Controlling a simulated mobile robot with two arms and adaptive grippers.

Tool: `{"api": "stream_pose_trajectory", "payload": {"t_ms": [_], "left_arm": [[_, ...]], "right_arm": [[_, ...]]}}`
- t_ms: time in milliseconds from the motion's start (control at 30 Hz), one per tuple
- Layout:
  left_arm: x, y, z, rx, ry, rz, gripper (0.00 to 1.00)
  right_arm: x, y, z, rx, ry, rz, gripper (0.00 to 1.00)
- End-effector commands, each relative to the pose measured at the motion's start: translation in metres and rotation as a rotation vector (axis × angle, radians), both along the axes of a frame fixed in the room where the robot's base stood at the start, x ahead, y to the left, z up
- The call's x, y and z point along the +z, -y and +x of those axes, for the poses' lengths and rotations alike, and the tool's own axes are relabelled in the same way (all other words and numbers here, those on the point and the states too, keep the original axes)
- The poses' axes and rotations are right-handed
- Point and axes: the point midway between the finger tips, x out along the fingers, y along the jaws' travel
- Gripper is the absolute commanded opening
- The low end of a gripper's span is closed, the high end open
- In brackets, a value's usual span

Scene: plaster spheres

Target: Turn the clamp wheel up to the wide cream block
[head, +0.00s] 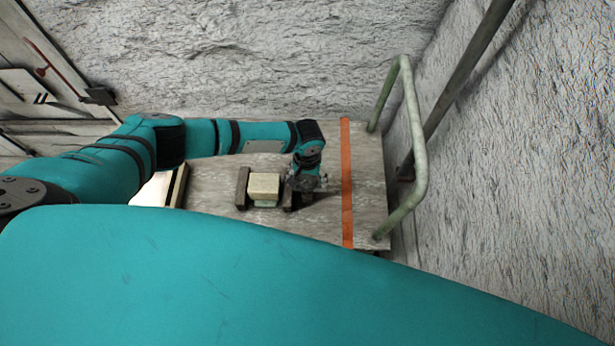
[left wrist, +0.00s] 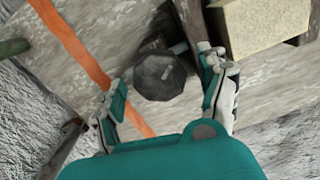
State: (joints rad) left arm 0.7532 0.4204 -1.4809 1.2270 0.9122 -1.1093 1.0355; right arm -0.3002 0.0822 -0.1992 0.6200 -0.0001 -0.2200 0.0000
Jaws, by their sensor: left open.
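The wide cream block (head: 264,184) sits between two dark clamp jaws, on top of a greenish piece; the left jaw (head: 242,188) is close beside it. The block also shows at the top right of the left wrist view (left wrist: 264,24). The clamp wheel (left wrist: 160,76) is dark and many-sided, with a thin shaft running towards the block. My left gripper (head: 307,182) is right of the block. In the left wrist view the left gripper (left wrist: 166,80) is open, one finger on each side of the wheel; I see no clear contact. My right gripper is out of view.
The clamp stands on a worn grey table (head: 320,222) with an orange stripe (head: 346,185) to its right. A green rail (head: 417,150) rises at the right edge. A pale box-like object (head: 155,190) is at the left. Rough walls enclose the back and right.

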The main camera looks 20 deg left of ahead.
Motion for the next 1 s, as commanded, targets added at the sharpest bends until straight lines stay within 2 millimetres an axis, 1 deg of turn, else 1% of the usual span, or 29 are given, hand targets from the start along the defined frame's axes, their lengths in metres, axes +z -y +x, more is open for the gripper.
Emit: {"api": "stream_pose_trajectory", "payload": {"t_ms": [67, 167, 500, 767, 1000], "left_arm": [[0.0001, 0.0001, -0.0002, 0.0, 0.0, 0.0, 0.76], [0.0002, 0.0001, -0.0001, 0.0, 0.0, 0.0, 0.64], [0.0005, -0.0001, 0.0, 0.0, 0.0, 0.0, 0.2], [0.0006, -0.0001, -0.0002, -0.022, -0.001, 0.0, 0.19], [0.0009, -0.0001, -0.0005, -0.137, -0.002, 0.001, 0.19]], "right_arm": [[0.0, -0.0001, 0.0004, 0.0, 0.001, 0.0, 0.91], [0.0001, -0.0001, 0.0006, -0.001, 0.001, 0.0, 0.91], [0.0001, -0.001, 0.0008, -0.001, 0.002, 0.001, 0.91], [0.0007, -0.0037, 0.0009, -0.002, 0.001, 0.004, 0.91], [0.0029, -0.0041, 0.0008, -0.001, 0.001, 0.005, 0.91]]}}
